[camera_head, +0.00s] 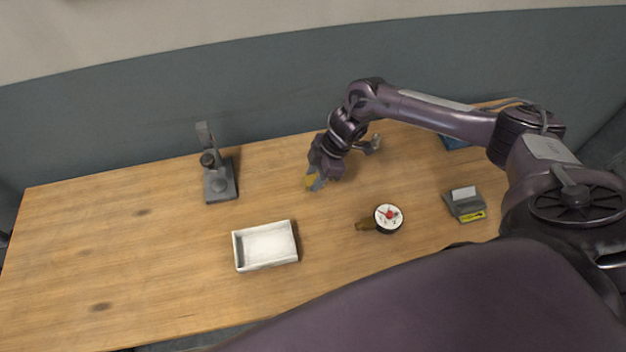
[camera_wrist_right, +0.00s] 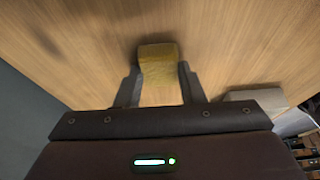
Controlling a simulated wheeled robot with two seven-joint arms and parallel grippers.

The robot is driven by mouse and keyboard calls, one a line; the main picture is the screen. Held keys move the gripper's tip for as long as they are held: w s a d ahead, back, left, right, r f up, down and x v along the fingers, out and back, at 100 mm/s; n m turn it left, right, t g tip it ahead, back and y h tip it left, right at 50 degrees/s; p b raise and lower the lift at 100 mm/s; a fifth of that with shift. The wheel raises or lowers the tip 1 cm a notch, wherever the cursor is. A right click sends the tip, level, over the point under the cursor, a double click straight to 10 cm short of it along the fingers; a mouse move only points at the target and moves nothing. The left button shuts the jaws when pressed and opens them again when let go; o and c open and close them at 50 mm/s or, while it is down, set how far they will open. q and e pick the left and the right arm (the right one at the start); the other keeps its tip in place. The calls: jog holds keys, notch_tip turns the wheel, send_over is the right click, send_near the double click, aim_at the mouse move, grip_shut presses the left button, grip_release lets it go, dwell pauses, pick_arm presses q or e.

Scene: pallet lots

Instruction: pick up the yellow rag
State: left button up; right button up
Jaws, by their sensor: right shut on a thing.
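The yellow rag (camera_wrist_right: 160,66) shows between the two fingers of my right gripper (camera_wrist_right: 157,86) in the right wrist view. It looks like a small folded yellow block. The right gripper is shut on the rag. I cannot tell whether the rag touches the wood. My left gripper is not in view.
On the wooden table (camera_head: 130,240) stand a dark grey stand (camera_head: 219,185), a white tray (camera_head: 267,246), a round gauge (camera_head: 388,218) with a brown fitting, and a grey device (camera_head: 465,205) with a yellow label. The left part of the table is clear.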

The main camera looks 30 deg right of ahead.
jog(key=shift+r, duration=0.1)
notch_tip(320, 180, up, 13)
jog(key=b, duration=0.2)
notch_tip(320, 180, up, 7)
jog(key=p, duration=0.2)
send_over(315, 178)
jog(key=shift+s, duration=0.1)
